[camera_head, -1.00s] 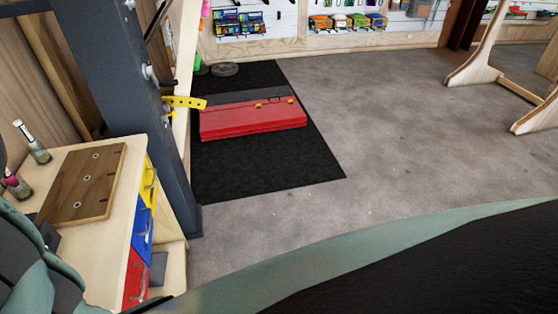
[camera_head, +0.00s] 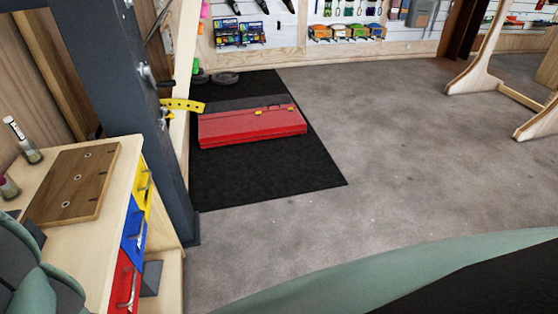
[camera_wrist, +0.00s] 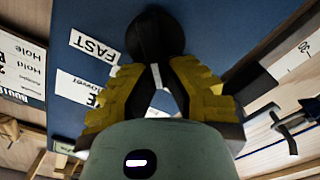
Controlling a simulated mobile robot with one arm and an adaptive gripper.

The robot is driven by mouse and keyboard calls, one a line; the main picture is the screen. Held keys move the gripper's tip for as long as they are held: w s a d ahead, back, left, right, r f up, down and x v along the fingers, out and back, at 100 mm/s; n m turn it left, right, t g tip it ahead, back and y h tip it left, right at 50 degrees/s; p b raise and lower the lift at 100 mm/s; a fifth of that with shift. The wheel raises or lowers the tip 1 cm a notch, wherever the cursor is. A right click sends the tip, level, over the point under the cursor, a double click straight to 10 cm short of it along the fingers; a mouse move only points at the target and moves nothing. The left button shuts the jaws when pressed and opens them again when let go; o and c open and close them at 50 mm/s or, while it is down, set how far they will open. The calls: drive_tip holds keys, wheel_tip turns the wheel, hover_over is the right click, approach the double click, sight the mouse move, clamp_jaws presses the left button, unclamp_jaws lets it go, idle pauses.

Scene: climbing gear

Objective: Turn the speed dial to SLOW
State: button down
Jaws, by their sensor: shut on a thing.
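The speed dial (camera_wrist: 153,34), a black knob, sits on a blue panel (camera_wrist: 208,25) in the wrist view. My gripper (camera_wrist: 158,72) has yellow ridged pads and is shut on the dial, with one finger on each side. A white strip shows between the fingers. A white FAST label (camera_wrist: 92,46) lies left of the dial. A second white label (camera_wrist: 75,88) below it is partly hidden by the left finger, and its full wording cannot be read. No SLOW label is readable. My gripper and the dial cannot be made out in the head view.
In the head view, a wooden bench (camera_head: 95,235) with coloured drawers stands at left beside a dark post (camera_head: 115,95). A red folded pad (camera_head: 250,127) lies on a black mat (camera_head: 270,178). The grey floor (camera_head: 400,150) to the right is mostly clear.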

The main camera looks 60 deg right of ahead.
drive_tip(key=shift+f+n, duration=0.2)
drive_tip(key=shift+n, duration=0.2)
drive_tip(key=c, duration=1)
unclamp_jaws()
drive_tip(key=shift+a+r, duration=0.1)
drive_tip(key=v, duration=1.2)
